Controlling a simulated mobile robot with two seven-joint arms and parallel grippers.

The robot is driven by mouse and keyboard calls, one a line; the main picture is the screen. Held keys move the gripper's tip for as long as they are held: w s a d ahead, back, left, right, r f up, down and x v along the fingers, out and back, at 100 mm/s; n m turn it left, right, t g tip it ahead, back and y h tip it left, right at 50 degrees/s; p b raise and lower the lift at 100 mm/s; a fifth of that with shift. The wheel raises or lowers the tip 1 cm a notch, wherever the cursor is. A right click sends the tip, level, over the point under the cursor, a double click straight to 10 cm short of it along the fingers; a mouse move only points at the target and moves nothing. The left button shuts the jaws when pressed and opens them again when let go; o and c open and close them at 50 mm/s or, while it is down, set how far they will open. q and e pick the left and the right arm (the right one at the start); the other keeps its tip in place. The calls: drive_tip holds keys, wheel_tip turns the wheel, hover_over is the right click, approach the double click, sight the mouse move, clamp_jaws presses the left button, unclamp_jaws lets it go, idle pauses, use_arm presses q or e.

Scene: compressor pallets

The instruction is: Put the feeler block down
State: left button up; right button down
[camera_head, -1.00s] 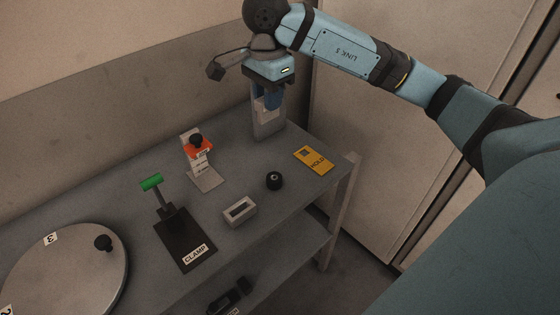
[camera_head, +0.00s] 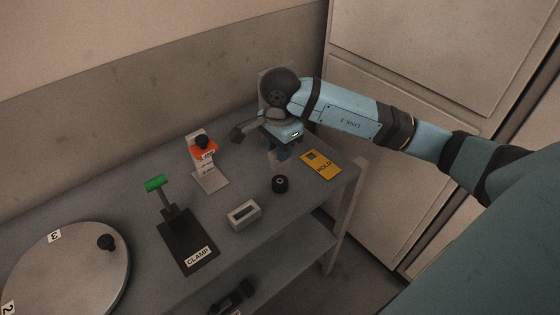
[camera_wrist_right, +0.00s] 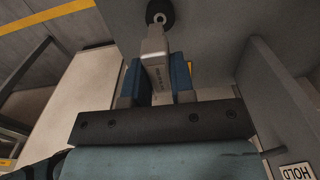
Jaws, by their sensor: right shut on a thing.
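My right gripper (camera_head: 279,158) hangs fingers-down over the back right part of the grey bench (camera_head: 150,170). In the right wrist view its two blue-padded fingers (camera_wrist_right: 157,80) are shut on the feeler block (camera_wrist_right: 154,48), a narrow pale grey piece with small markings. The block sticks out beyond the fingertips. My left gripper is not in view.
A black round knob-like piece (camera_head: 280,184) stands just in front of the gripper. A slotted grey block (camera_head: 243,214), a CLAMP fixture (camera_head: 186,240), an orange-topped stand (camera_head: 208,172) and a round plate (camera_head: 65,275) are further left.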

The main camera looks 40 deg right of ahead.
sight(280, 165)
wheel_tip(280, 165, down, 4)
drive_tip(key=shift+f, duration=0.25)
drive_tip(key=shift+f+b, duration=0.65)
drive_tip(key=shift+b, duration=0.05)
drive_tip(key=c, duration=1)
unclamp_jaws()
drive_tip(key=shift+o, duration=0.2)
drive_tip(key=shift+r, duration=0.15)
